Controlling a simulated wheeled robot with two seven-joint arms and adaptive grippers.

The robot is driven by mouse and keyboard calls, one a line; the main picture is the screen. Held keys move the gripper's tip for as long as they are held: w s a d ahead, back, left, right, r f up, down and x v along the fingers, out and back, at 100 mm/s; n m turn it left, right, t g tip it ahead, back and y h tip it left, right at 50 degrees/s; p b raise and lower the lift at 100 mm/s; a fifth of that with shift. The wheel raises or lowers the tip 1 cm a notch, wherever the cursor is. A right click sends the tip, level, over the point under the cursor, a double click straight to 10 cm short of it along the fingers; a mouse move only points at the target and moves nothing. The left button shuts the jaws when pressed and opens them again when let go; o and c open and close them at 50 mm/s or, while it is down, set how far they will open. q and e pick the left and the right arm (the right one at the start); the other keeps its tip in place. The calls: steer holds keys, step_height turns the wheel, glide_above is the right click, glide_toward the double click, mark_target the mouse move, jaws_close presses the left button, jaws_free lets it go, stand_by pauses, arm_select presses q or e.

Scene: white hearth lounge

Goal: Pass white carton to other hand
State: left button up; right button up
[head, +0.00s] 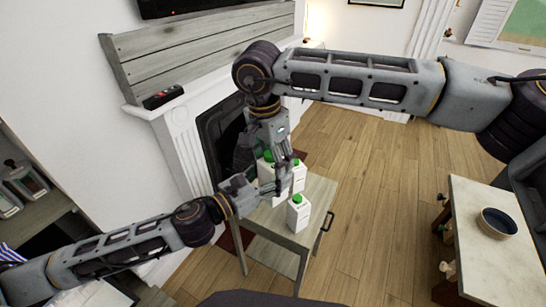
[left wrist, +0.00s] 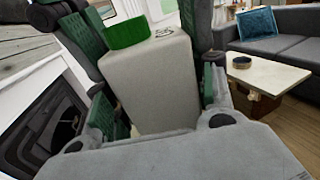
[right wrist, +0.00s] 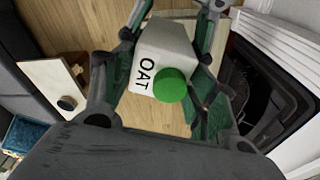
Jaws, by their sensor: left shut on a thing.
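The white carton (head: 266,174) has a green cap and stands roughly upright between my two hands above the small wooden table. My left gripper (head: 255,190) is shut on it from the side; the carton (left wrist: 150,85) fills the space between its fingers in the left wrist view. My right gripper (head: 279,178) points down over the carton. In the right wrist view its fingers stand apart on both sides of the carton (right wrist: 160,62), which shows the letters OAT. Whether they touch it is hard to tell.
Another white carton (head: 298,213) stands on the small table (head: 319,197), and a further one (head: 299,178) shows behind it. A fireplace (head: 215,135) is close on the left. A pale table (head: 485,262) with a dark bowl (head: 497,223) stands at right.

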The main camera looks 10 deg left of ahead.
steer(key=c, duration=0.7)
arm_select(q)
steer(key=o, duration=1.5)
arm_select(e)
steer(key=shift+c, duration=0.6)
